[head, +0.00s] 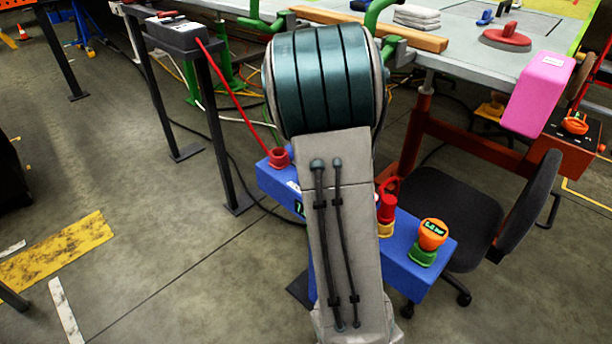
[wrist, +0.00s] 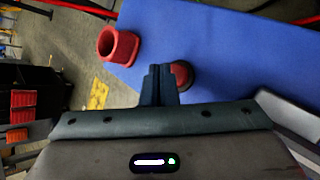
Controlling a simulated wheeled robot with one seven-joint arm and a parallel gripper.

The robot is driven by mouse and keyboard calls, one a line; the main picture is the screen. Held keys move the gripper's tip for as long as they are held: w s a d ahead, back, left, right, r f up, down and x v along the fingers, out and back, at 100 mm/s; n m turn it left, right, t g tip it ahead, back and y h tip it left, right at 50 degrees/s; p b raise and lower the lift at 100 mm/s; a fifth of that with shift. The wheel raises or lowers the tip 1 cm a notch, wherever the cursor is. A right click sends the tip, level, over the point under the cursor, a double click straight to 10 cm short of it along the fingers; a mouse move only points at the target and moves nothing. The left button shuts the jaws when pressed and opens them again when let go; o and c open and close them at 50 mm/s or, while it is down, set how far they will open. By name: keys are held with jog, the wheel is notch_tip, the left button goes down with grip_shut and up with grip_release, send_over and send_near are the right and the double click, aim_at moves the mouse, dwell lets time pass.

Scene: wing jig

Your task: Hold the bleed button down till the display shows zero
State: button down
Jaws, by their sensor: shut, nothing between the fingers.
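A blue box (head: 408,262) stands beyond my arm in the head view, its middle hidden by the arm. A small dark display (head: 299,208) with green figures shows on its side, cut off by my arm, so I cannot read the value. In the wrist view a round red button (wrist: 182,74) sits on the blue top, partly covered by my gripper (wrist: 158,72). The gripper is shut and empty, its fingertips over the button's left side. I cannot tell whether they touch or press it. The gripper is hidden in the head view.
A red socket (head: 279,158) with a red hose is at the box's left end; it also shows in the wrist view (wrist: 118,45). A red valve (head: 387,205) and an orange gauge (head: 432,234) stand to the right. A chair (head: 462,222) is close behind.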

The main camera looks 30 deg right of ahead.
jog(key=shift+s+f+g, duration=0.3)
jog(key=shift+f, duration=0.4)
dwell(3.9)
jog(key=shift+w+d+r+p, duration=0.1)
jog(key=shift+w+r+p, duration=0.2)
jog(key=shift+r+p, duration=2.1)
jog(key=shift+r, duration=0.35)
jog(key=s+a+r+m+g+h+p, duration=0.1)
jog(key=s+a+r+m+p, duration=0.1)
jog(key=s+r+m+p, duration=0.4)
jog(key=s+a+r+m+g+h+p, duration=0.1)
jog(key=s+r+m+p, duration=0.15)
jog(key=r+m, duration=0.65)
jog(key=s+a+r+m+g+y+p, duration=0.1)
jog(key=s+a+r+m+g+p, duration=0.1)
jog(key=s+a+r+m+p, duration=0.2)
jog(key=s+a+r+m+g+y+p, duration=0.1)
jog(key=s+a+r+m+g+p, duration=0.1)
jog(key=s+a+r+m+p, duration=0.2)
jog(key=s+a+r+m, duration=0.3)
jog(key=s+a, duration=0.2)
jog(key=s, duration=0.2)
jog(key=shift+s+r+y, duration=0.3)
jog(key=shift+y, duration=0.1)
